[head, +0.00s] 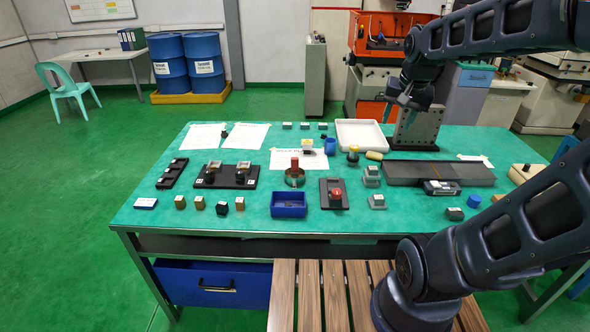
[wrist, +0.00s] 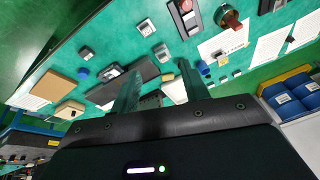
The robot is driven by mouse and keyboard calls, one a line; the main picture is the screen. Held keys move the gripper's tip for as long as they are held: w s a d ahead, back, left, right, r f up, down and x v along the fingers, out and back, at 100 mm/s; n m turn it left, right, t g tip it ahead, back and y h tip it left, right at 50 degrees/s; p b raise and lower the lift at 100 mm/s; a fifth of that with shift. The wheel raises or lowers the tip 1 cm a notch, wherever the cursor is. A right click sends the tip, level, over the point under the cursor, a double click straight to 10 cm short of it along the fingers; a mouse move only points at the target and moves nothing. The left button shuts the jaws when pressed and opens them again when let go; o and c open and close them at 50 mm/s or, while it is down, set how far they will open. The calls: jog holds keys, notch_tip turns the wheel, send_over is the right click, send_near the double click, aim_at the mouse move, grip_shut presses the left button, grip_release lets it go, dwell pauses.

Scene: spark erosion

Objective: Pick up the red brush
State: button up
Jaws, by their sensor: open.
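A reddish upright piece (head: 294,163), which looks like the red brush, stands in a round metal dish (head: 295,180) near the middle of the green table. It also shows near the top of the wrist view (wrist: 231,19); its bristles cannot be made out. My gripper (head: 396,98) is above the table's back right part, well apart from the brush. Its two fingers (wrist: 163,82) are spread with nothing held between them.
A red knob on a dark plate (head: 328,203) and a blue bin (head: 289,210) are close to the dish. A white tray (head: 361,122), a grey upright block (head: 417,128) and a long dark plate (head: 405,173) stand to the right. Several small blocks line the front left.

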jog(key=w+a+f+m+g, duration=0.15)
jog(key=w+a+m, duration=0.35)
jog(key=w, duration=0.5)
jog(key=m+g, duration=0.2)
jog(key=m, duration=0.7)
send_near(295, 158)
jog(key=shift+w+d+f, duration=0.4)
jog(key=shift+d, duration=0.1)
jog(key=shift+w+a+f+m, duration=0.1)
jog(key=shift+a+f+m, duration=0.2)
jog(key=shift+f, duration=0.25)
notch_tip(295, 158, down, 5)
jog(key=shift+r, duration=0.1)
jog(key=shift+a+f, duration=0.15)
jog(key=shift+f, duration=1.25)
jog(key=shift+a+f, duration=0.15)
jog(key=shift+f, duration=1.3)
jog(key=shift+s, duration=0.2)
jog(key=shift+c, duration=0.3)
grip_shut()
